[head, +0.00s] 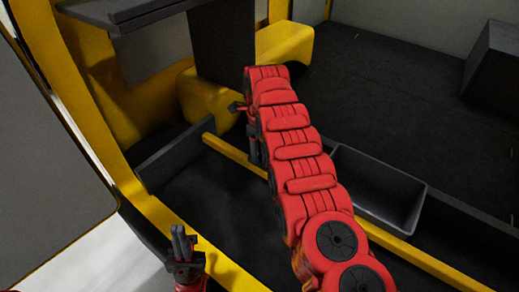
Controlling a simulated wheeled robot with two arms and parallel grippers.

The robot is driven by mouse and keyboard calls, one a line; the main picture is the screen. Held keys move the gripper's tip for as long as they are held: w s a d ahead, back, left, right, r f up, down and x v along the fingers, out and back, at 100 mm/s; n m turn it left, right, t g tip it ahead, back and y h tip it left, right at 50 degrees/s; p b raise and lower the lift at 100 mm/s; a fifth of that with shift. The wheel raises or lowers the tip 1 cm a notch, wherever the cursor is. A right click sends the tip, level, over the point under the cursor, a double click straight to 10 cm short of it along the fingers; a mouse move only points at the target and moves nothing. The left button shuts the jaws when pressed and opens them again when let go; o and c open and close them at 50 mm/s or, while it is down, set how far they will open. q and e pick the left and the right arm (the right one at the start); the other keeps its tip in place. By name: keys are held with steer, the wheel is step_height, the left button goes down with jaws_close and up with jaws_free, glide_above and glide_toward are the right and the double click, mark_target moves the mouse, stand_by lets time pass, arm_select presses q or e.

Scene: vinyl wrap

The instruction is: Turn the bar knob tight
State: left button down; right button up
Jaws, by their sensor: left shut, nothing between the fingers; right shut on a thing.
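My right arm reaches up from the bottom right, and its gripper (251,138) is mostly hidden behind the arm's far end. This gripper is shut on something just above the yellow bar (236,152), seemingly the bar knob. A small dark and red piece (237,106) sticks out to the left there; I cannot tell whether it is the knob or part of the gripper. My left gripper (181,236) is shut and empty, fingers upward, at the lower left, well apart from the bar.
A dark open bin (417,205) stands right of my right arm, behind the yellow bar. A grey panel (45,190) fills the left edge beside a yellow frame (75,105). A dark flat shelf (125,12) hangs at upper left. Dark floor (400,90) lies open at upper right.

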mark_target(260, 152)
steer(key=shift+m, duration=0.6)
steer(key=o, duration=1.4)
steer(key=shift+r, duration=0.15)
step_height(260, 152, up, 6)
steer(key=shift+w+d+r+p, duration=0.1)
steer(key=shift+r+p, duration=0.15)
steer(key=shift+p, duration=0.1)
step_height(260, 152, up, 11)
steer(key=p, duration=0.9)
steer(key=shift+f+p, duration=0.15)
steer(key=shift+p, duration=0.2)
